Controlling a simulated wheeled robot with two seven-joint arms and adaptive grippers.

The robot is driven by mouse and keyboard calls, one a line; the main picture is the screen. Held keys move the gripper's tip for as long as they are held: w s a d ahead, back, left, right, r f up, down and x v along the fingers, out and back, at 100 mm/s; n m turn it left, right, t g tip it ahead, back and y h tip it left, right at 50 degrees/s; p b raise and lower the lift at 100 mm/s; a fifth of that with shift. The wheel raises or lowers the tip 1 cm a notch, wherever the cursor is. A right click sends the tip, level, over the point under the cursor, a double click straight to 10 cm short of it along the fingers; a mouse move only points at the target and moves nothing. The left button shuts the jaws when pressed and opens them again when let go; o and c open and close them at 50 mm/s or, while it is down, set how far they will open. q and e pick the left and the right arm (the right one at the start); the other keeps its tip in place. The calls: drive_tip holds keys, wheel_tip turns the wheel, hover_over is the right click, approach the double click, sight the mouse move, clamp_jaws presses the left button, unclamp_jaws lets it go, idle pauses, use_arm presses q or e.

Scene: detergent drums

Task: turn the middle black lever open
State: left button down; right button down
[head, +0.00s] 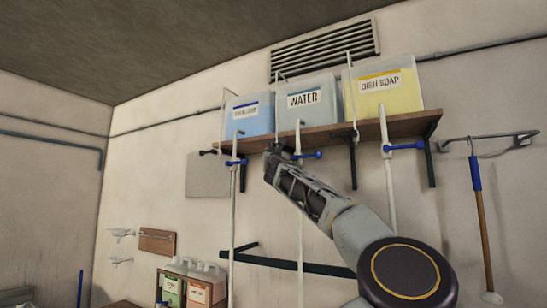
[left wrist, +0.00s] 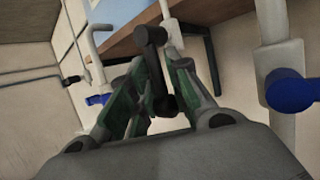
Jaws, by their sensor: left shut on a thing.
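The middle black lever (left wrist: 152,52) shows in the left wrist view, between the two fingers of my left gripper (left wrist: 161,70). The fingers are shut on it. In the head view my left gripper (head: 275,153) is at the middle pipe, just under the shelf, and covers most of the lever. The middle tank, labelled WATER (head: 305,100), stands above it. A blue lever (head: 309,155) sits on the same pipe, right of the gripper. My right gripper is not in view.
A blue tank (head: 249,115) and a yellow DISH SOAP tank (head: 388,93) flank the water tank on the wooden shelf (head: 375,130). Blue levers on the left pipe (head: 236,162) and right pipe (head: 405,146) are close by. A shelf bracket (head: 432,160) hangs at the right.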

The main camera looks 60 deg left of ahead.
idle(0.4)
use_arm(q)
drive_tip(key=c, duration=1.5)
unclamp_jaws()
drive_tip(key=shift+w, duration=0.1)
drive_tip(key=shift+d, duration=0.1)
drive_tip(key=shift+v, duration=5.25)
drive_tip(key=shift+f, duration=0.15)
drive_tip(key=shift+s+d+f, duration=0.1)
drive_tip(key=shift+s+d, duration=0.15)
drive_tip(key=shift+d, duration=0.4)
